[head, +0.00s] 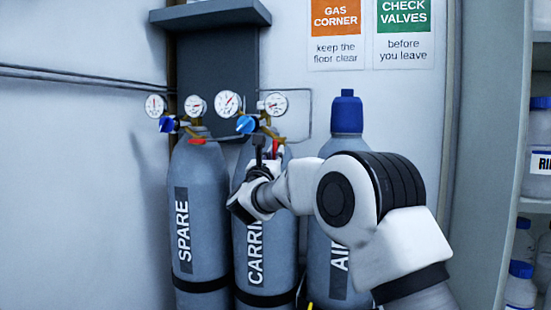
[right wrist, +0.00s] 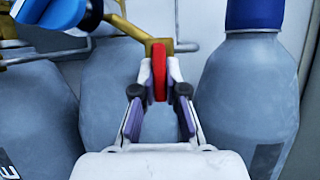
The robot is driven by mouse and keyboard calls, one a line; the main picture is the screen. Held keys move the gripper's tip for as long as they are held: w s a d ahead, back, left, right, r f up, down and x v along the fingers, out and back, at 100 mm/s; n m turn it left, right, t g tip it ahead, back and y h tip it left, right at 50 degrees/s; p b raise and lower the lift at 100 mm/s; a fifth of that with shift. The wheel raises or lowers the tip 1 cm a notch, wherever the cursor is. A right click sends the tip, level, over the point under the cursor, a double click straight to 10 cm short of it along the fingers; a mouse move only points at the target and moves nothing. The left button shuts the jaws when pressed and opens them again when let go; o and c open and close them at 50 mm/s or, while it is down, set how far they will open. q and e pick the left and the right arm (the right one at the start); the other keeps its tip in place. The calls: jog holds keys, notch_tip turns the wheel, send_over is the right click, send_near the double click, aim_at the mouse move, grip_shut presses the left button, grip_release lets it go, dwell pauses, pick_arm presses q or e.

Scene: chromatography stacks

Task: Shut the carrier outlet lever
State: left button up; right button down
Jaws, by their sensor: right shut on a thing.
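The carrier outlet lever (head: 275,149) is a small red handle below the brass regulator on the middle cylinder, labelled "CARRI..." (head: 254,250). In the head view it stands roughly upright, partly hidden by my right gripper (head: 268,155). In the right wrist view the red lever (right wrist: 159,70) extends from a brass block (right wrist: 157,46) between the fingertips. My right gripper (right wrist: 160,78) is shut on it, one finger on each side. My left gripper is not in view.
The SPARE cylinder (head: 198,230) stands at left with its own red lever (head: 196,141). The AIR cylinder (head: 325,255) with a blue cap (head: 347,112) stands close at right. Gauges (head: 228,103) and a blue knob (head: 246,124) sit just above the gripper. A bottle shelf (head: 535,205) is far right.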

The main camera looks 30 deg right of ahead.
jog(key=c, duration=1.2)
grip_release()
jog(key=shift+w, duration=0.1)
jog(key=v, duration=1.2)
jog(key=shift+f, duration=0.1)
